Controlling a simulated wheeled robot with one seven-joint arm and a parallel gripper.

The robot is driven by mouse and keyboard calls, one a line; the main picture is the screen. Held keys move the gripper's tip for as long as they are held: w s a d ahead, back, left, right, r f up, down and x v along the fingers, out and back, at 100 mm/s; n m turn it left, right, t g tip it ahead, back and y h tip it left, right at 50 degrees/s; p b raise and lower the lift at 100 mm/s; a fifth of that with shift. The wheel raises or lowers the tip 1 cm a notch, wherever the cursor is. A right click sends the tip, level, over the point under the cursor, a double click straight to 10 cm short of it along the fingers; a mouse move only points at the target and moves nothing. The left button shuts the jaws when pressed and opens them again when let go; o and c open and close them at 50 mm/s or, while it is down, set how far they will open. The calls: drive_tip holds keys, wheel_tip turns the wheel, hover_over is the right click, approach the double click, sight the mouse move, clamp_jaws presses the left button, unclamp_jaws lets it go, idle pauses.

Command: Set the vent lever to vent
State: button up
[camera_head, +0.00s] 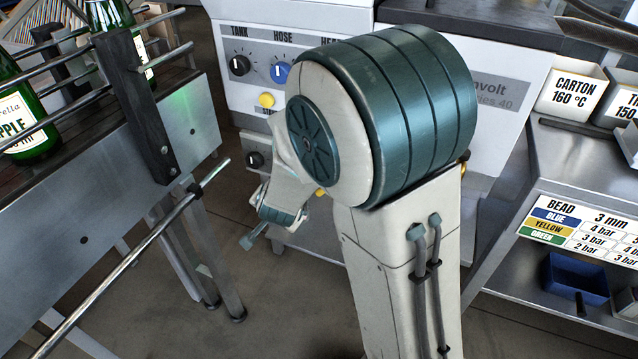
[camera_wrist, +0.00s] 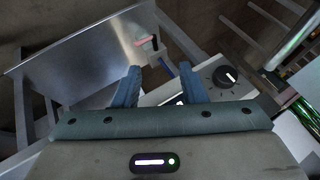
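My gripper (camera_wrist: 160,70) shows in the wrist view with its two blue fingers apart and nothing clearly held between them. A pale panel with a black knob (camera_wrist: 227,77) lies beyond the fingers, to the right. A small reddish bar (camera_wrist: 146,42) shows above the fingertips against a metal sheet; I cannot tell whether it is the vent lever. In the head view my gripper is low in front of the white machine (camera_head: 232,89), partly hidden by my arm. A lower black knob (camera_head: 255,160) shows just above it. No lever can be clearly made out there.
A conveyor with rails (camera_head: 105,200) and green bottles (camera_head: 30,115) stands at the left. The machine's upper panel carries a tank knob (camera_head: 239,66), a blue hose knob (camera_head: 279,71) and a yellow button (camera_head: 267,100). A metal bench (camera_head: 560,165) stands at the right.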

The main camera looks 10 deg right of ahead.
wheel_tip(320, 180, down, 5)
drive_tip(key=w+m+t+h, duration=0.2)
drive_tip(key=m+h, duration=0.2)
drive_tip(key=h, duration=0.1)
drive_tip(key=s+d+r+m+t+h, duration=0.2)
drive_tip(key=s+d+m+t+h, duration=0.15)
drive_tip(key=h, duration=0.55)
drive_tip(key=b+x, duration=0.2)
drive_tip(key=x, duration=1)
drive_tip(key=shift+d+f+b, duration=0.35)
drive_tip(key=shift+f+b, duration=0.05)
drive_tip(key=shift+f, duration=0.05)
drive_tip(key=shift+w+m+g, duration=0.1)
drive_tip(key=shift+m+g, duration=0.15)
clamp_jaws()
